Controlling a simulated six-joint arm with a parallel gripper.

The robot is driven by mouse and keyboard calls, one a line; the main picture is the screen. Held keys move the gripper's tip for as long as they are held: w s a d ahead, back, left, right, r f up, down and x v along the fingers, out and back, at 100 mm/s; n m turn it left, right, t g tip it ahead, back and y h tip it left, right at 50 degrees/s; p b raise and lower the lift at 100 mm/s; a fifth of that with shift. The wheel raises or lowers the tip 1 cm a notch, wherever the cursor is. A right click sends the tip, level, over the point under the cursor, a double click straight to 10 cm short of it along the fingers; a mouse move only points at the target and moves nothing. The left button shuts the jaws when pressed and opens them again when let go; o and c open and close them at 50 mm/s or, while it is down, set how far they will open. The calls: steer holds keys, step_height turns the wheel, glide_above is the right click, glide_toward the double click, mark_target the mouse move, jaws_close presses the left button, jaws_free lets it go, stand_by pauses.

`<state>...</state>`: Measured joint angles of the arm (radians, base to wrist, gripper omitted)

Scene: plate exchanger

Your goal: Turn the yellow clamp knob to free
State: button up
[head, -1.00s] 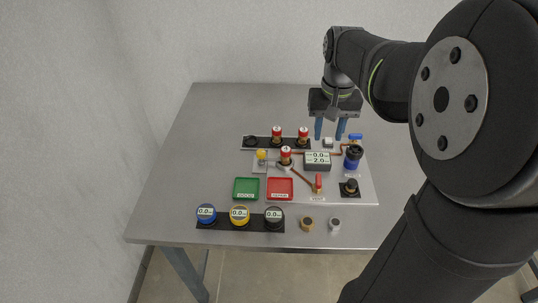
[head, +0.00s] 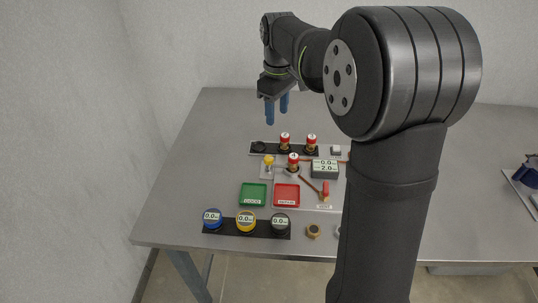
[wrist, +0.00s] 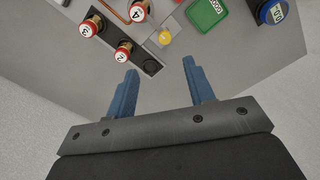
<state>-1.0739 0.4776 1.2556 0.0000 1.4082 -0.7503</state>
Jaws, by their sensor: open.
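The yellow clamp knob (head: 268,161) stands on a small light plate left of a red-capped cartridge (head: 293,162) in the head view. In the wrist view the knob (wrist: 165,37) shows beyond the fingertips, near the top middle. The cartridge marked 4 (wrist: 138,12) is beside it. My gripper (head: 277,122) is open and empty, with blue fingers pointing down, above the table behind the black rack. In the wrist view its fingers (wrist: 160,68) are spread apart with nothing between them.
The black rack (head: 260,147) holds two red-capped cartridges near the gripper. A grey display box (head: 324,169), a green tray (head: 253,195) and a red tray (head: 287,196) lie around the knob. Blue, yellow and black gauges (head: 246,221) line the front. The table's left side is clear.

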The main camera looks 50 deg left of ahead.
steer(key=s+a+n, duration=0.1)
steer(key=a+n, duration=0.1)
glide_toward(269, 157)
step_height(269, 157, down, 9)
steer(key=shift+s+r, duration=0.1)
steer(key=shift+r, duration=0.05)
stand_by(0.3)
steer(key=c, duration=1)
